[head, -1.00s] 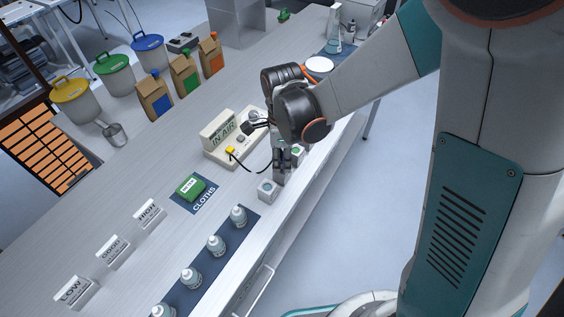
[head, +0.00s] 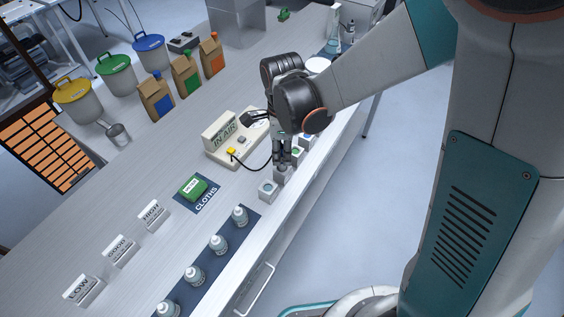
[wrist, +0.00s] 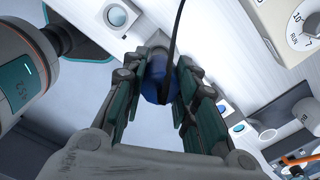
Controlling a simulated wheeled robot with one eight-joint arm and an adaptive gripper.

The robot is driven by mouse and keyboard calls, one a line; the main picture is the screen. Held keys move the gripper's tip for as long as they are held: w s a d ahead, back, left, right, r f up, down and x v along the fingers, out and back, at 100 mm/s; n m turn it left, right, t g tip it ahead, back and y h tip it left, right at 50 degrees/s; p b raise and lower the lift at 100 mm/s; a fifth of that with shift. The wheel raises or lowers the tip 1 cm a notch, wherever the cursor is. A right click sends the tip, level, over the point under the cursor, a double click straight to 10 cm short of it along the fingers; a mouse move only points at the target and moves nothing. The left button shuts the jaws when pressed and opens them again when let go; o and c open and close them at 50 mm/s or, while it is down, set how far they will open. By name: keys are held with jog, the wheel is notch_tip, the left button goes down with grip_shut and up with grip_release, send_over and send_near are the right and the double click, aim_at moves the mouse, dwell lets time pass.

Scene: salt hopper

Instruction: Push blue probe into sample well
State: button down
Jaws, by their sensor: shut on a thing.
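My gripper (head: 283,165) points down over the row of white blocks at the bench's front edge. In the wrist view my gripper (wrist: 165,85) is shut on the blue probe (wrist: 160,78), with its dark cable running up. The probe's tip is hidden, and whether it touches a block is unclear. One white block (head: 282,175) is right under the fingers, partly covered. Another block with a round well (head: 267,190) stands nearer the front, and it shows in the wrist view (wrist: 118,16). A meter reading "IN AIR" (head: 222,140) stands behind, its cable reaching my gripper.
A green box (head: 193,187) sits on the cloths mat (head: 207,199). Several white bottles (head: 218,244) stand on a dark strip in front. LOW, GOOD and HIGH cards (head: 120,250) stand at the left. More blocks (head: 297,152) lie beyond my gripper.

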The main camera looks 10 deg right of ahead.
jog(key=shift+r+p, duration=1.25)
jog(key=shift+r, duration=0.75)
